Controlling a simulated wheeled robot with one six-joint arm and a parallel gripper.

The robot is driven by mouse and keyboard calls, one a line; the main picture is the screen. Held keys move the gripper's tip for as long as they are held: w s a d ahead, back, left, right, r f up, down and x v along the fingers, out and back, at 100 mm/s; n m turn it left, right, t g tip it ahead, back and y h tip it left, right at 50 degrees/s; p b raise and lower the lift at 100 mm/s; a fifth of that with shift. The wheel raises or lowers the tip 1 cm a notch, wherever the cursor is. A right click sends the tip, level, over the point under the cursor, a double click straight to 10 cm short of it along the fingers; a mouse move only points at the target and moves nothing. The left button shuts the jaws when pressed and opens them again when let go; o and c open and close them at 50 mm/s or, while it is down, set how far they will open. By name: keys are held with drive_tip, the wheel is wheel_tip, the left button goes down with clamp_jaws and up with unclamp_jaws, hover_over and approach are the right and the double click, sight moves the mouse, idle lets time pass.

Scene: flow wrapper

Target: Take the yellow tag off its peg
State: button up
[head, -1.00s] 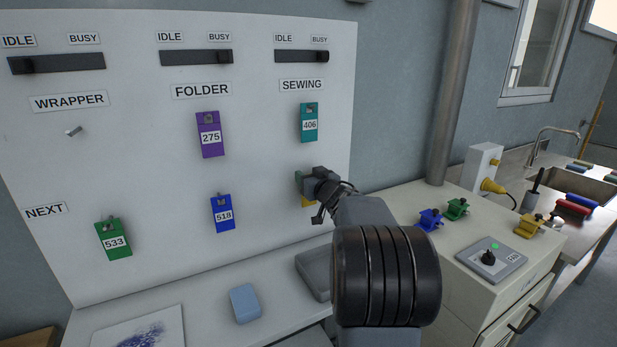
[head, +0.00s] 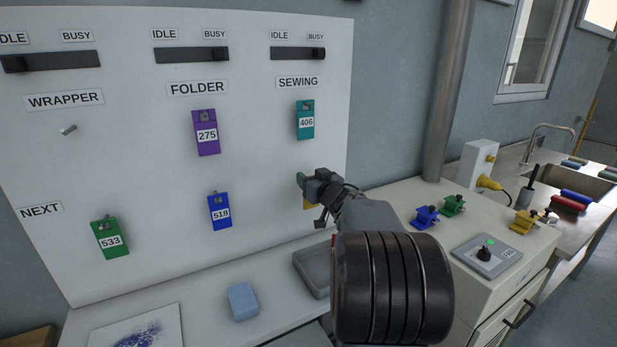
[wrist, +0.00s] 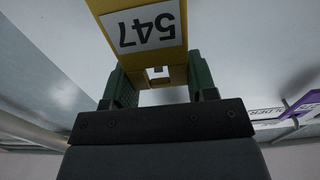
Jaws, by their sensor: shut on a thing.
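The yellow tag (wrist: 144,28), numbered 547, shows upside down in the wrist view. My gripper (wrist: 158,78) is shut on its holed end, with one green finger on each side. The hole shows pale; I cannot tell whether the peg is in it. In the head view only a sliver of the yellow tag (head: 307,204) shows below my gripper (head: 304,184), in front of the white board under the SEWING column. My gripper hides the rest of the tag and its peg.
A teal tag 406 (head: 306,122) hangs above my gripper. A blue tag 518 (head: 220,212), purple tag 275 (head: 206,134) and green tag 533 (head: 109,240) hang to the left. A grey tray (head: 312,272) and blue block (head: 242,301) lie below.

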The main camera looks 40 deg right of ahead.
drive_tip(key=shift+s+a+p, duration=0.2)
drive_tip(key=shift+s+p, duration=0.05)
drive_tip(key=shift+s, duration=1.2)
drive_tip(key=shift+s+a+p, duration=0.2)
drive_tip(key=shift+s+p, duration=0.05)
drive_tip(key=shift+s, duration=1.2)
drive_tip(key=shift+a, duration=0.1)
